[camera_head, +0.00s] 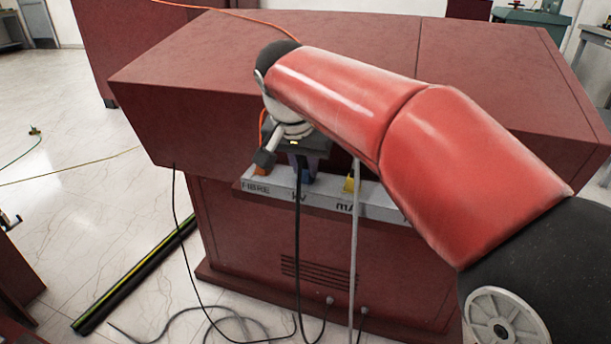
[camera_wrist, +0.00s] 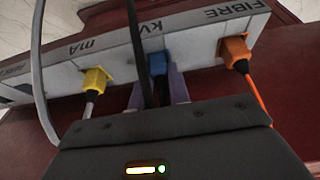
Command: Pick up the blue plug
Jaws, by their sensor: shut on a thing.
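The blue plug (camera_wrist: 157,63) is at the grey labelled panel strip (camera_wrist: 190,38), by the "kV" label, with a black cable passing in front of it. In the wrist view my gripper (camera_wrist: 158,82) has one pale purple finger on each side of the plug and is shut on it. In the head view a little of the blue plug (camera_head: 308,175) shows below my gripper (camera_head: 310,164), beside the black cable. My gripper's dark body hides part of the plug. I cannot tell whether the plug is fully seated in the panel.
A yellow plug (camera_wrist: 96,80) with a grey cable and an orange plug (camera_wrist: 235,53) with an orange cable sit on either side, close to my fingers. The red cabinet (camera_head: 200,100) overhangs the strip. Cables hang down to the floor.

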